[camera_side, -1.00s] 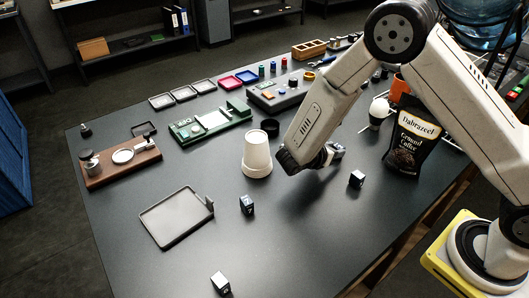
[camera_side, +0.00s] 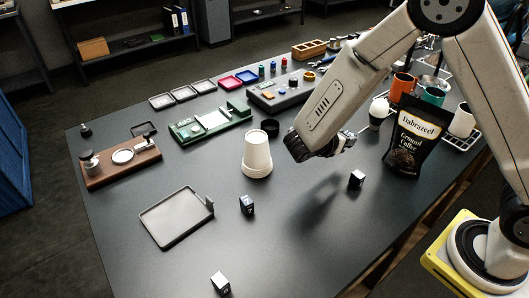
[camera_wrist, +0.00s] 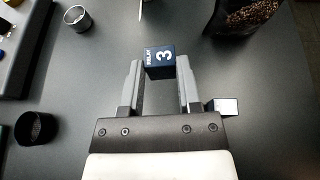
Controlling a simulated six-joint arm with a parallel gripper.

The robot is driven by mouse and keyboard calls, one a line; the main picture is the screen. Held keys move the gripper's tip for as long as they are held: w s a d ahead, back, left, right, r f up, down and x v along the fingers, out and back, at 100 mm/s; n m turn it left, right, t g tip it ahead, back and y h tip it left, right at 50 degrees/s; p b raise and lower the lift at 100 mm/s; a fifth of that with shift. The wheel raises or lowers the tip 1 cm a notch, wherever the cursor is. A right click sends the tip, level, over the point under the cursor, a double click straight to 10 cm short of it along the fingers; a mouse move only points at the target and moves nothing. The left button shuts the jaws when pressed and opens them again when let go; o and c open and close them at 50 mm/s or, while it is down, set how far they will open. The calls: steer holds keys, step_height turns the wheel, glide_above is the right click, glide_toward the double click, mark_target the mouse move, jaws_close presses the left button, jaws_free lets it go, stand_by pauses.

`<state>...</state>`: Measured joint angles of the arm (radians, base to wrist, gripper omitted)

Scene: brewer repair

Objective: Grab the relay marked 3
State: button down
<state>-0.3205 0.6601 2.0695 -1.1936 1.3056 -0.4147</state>
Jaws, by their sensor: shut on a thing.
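The relay marked 3 (camera_wrist: 160,62) is a small dark blue block with a white "3" and small lettering on the face seen in the wrist view. My gripper (camera_wrist: 158,72) is shut on it, one finger on each side. In the side view my gripper (camera_side: 340,143) is above the table, right of the white cups, and the relay is mostly hidden there. Other dark relay blocks with pale faces stand on the table: one below my gripper (camera_side: 356,179), one near the tray (camera_side: 247,205) and one at the front (camera_side: 220,283).
A grey tray (camera_side: 176,218) with a raised tab lies at left. Stacked white cups (camera_side: 257,155) stand mid-table. A coffee bag (camera_side: 415,138) stands at right before a rack of mugs. A green fixture (camera_side: 210,122) and a grey panel lie behind.

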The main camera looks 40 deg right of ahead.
steer(key=s+a+r, duration=0.1)
steer(key=s+r, duration=0.6)
steer(key=s, duration=0.4)
steer(key=shift+s, duration=0.3)
steer(key=shift+w, duration=0.1)
